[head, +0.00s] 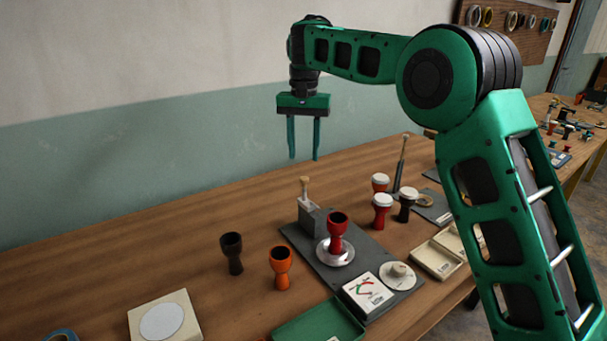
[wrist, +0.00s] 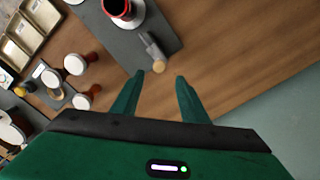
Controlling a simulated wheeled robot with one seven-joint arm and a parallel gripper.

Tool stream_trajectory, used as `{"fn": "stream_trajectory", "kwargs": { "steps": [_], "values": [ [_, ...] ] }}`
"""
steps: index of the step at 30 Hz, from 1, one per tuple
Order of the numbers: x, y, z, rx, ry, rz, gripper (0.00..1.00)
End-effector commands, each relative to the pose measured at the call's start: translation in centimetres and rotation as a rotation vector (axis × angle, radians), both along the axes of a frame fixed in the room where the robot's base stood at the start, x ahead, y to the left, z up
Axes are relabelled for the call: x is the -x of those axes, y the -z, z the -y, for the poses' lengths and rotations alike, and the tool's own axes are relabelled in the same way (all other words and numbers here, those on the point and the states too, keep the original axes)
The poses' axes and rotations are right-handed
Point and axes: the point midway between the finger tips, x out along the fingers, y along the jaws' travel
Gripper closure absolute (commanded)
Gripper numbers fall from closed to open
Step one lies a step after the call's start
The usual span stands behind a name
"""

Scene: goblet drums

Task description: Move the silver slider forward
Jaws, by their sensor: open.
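My gripper (head: 304,158) is open and empty, pointing down, high above the table. A dark grey board (head: 305,252) lies on the table below it. On the board stands a grey block with an upright, pale-knobbed handle (head: 305,188). In front of it a round silver plate (head: 346,257) carries a red goblet drum shell (head: 337,232). I cannot tell for certain which of these metal parts is the silver slider. In the wrist view the knob (wrist: 158,66) shows between and just beyond my fingertips (wrist: 158,78), well below them. The red shell (wrist: 117,7) is at the top edge.
A black shell (head: 232,253) and an orange shell (head: 282,268) stand left of the board. Several white-topped drums (head: 382,210) and a tall dark post (head: 401,165) stand to the right.

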Motion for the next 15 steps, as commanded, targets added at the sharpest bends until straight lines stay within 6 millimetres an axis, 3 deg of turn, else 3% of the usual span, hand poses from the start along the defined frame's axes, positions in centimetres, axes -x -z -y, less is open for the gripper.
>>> {"fn": "stream_trajectory", "kwargs": {
  "steps": [7,15],
  "values": [
    [0.1,4.4,0.2,0.001,0.001,-0.003,0.6],
    [0.0,6.9,0.1,0.0,0.001,-0.001,0.6]
  ]
}}
